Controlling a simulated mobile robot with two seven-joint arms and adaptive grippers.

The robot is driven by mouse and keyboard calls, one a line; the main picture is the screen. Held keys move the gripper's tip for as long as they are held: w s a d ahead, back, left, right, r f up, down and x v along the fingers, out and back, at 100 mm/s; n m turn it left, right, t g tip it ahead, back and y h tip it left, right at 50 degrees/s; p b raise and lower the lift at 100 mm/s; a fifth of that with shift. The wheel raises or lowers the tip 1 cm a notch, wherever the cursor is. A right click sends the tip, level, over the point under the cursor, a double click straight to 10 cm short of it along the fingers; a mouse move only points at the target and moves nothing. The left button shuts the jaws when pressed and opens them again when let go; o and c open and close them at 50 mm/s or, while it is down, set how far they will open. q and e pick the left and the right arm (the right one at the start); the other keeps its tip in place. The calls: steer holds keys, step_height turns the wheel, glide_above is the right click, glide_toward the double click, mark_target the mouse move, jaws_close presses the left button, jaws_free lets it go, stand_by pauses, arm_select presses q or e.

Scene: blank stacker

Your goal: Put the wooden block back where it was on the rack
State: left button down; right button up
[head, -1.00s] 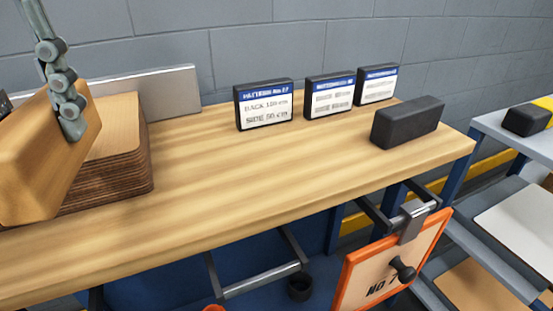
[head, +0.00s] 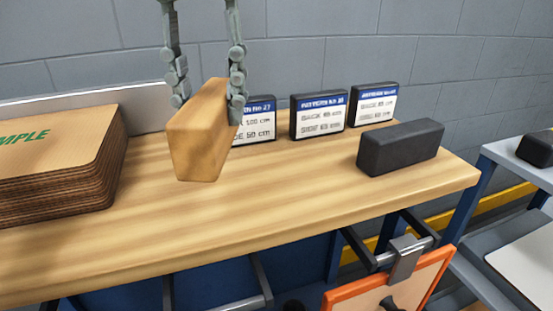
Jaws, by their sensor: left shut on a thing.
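The wooden block (head: 200,140) is a light brown bar, held above the wooden table top in the head view. My left gripper (head: 207,105) comes down from the top edge with a finger on each side of the block, shut on it. The block partly covers the leftmost sign card. I cannot tell how far the block is above the table. A rack is not clearly identifiable in view. My right gripper is not in view.
A stack of brown sheets (head: 60,175) lies at the left of the table (head: 270,215). Sign cards (head: 318,116) stand along the back. A dark block (head: 400,147) lies at the right. An orange-framed board (head: 400,285) hangs at the front. The table's middle front is clear.

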arm_select(q)
steer(key=d+f, duration=0.2)
steer(key=w+d+f+p, duration=0.1)
steer(key=d+f, duration=0.1)
steer(key=f, duration=0.1)
steer(key=w+d+f, duration=0.1)
steer(key=d+f, duration=0.1)
steer(key=shift+d+f, duration=0.2)
steer(key=shift+f, duration=0.25)
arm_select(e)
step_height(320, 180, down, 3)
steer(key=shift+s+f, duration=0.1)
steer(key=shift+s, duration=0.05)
arm_select(q)
steer(key=shift+f, duration=0.1)
